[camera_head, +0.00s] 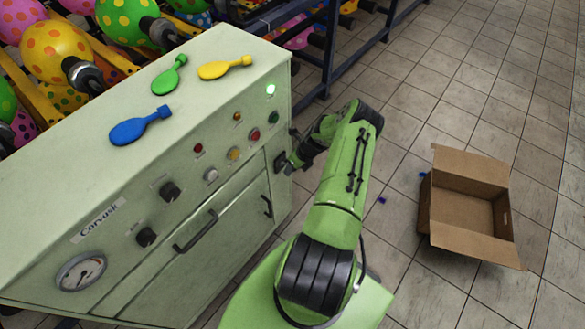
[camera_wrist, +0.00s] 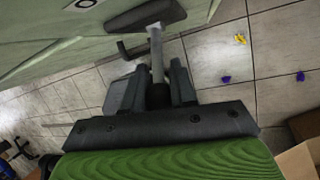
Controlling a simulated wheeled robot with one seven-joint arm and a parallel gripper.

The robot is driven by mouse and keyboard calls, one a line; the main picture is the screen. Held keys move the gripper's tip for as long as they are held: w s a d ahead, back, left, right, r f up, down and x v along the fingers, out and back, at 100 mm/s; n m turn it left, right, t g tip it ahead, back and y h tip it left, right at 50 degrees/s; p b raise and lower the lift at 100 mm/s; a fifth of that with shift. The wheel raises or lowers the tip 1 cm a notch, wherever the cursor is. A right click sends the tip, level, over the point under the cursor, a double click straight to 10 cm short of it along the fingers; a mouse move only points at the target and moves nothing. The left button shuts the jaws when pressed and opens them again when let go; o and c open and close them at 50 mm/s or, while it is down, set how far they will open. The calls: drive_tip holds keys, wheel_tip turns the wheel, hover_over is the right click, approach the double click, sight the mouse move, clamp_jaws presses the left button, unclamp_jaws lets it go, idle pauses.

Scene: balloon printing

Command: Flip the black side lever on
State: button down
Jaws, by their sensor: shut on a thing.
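The side lever (camera_wrist: 157,58) shows in the wrist view as a light metal rod running from a dark mount on the pale green cabinet to a dark grip. My gripper (camera_wrist: 153,88) is shut on the lever, with one dark finger on each side of its grip end. In the head view my gripper (camera_head: 284,161) is at the right end of the cabinet (camera_head: 235,130), low beside its corner. There the lever is mostly hidden by my gripper and arm, and I cannot tell its on or off position.
Blue (camera_head: 140,127), green (camera_head: 169,75) and yellow (camera_head: 224,67) flat balloons lie on the cabinet top. An open cardboard box (camera_head: 465,210) stands on the tiled floor at right. Blue railings (camera_head: 335,45) stand behind.

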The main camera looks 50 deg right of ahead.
drive_tip(key=c, duration=0.9)
unclamp_jaws()
drive_tip(key=shift+c, duration=0.2)
drive_tip(key=p+v, duration=0.3)
drive_tip(key=v, duration=1.2)
drive_tip(key=shift+r, duration=0.35)
drive_tip(key=shift+s, duration=0.1)
